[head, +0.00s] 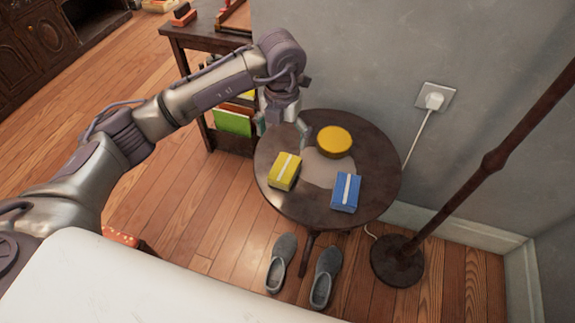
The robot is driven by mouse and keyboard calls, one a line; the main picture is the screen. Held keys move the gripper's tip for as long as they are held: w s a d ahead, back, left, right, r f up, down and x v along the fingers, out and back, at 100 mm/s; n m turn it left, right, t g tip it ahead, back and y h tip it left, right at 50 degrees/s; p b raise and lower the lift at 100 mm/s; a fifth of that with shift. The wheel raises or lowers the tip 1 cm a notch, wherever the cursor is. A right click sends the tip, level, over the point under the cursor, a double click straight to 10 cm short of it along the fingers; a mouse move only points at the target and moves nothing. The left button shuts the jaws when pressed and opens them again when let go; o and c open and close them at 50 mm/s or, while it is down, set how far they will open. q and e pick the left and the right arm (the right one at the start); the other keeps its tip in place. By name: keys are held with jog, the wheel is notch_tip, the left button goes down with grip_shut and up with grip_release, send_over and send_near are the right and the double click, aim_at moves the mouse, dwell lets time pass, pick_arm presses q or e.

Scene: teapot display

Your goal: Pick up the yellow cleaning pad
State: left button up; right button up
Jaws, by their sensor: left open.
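Two yellow things lie on the small round dark table (300,207). One is a thick round yellow disc (334,141) towards the back. The other is a yellow rectangular block (285,171) with a white band, at the left front. I cannot tell for certain which one is the cleaning pad. My left gripper (284,128) points down over the table's back left edge, open and empty. It is left of the disc and behind the block, apart from both. My right gripper is out of view.
A blue block (346,192) with a white band lies at the table's right front. Grey shoes (282,262) stand on the floor in front. A dark stand pole (460,190) rises at right. A wall with a plugged socket (435,98) is behind. A shelf unit (195,45) stands at the back left.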

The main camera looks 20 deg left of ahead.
aim_at(287, 163)
pick_arm(q)
notch_tip(287, 163, down, 6)
jog(key=f, duration=0.3)
jog(key=d+f+b, duration=0.1)
jog(key=f, duration=0.1)
jog(key=shift+w, duration=0.3)
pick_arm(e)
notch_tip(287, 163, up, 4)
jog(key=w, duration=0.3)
pick_arm(q)
jog(key=c, duration=1.2)
jog(key=shift+w+r+p, duration=0.1)
jog(key=shift+r+p, duration=0.25)
jog(key=shift+r, duration=1.95)
jog(key=s+d+r, duration=0.2)
jog(key=d, duration=0.1)
jog(key=s+d+r, duration=0.2)
jog(key=d, duration=0.1)
jog(key=s+d+r, duration=0.2)
jog(key=s+d, duration=0.1)
jog(key=shift+d+r+p, duration=0.15)
jog(key=shift+d+p, duration=0.1)
jog(key=shift+p, duration=0.1)
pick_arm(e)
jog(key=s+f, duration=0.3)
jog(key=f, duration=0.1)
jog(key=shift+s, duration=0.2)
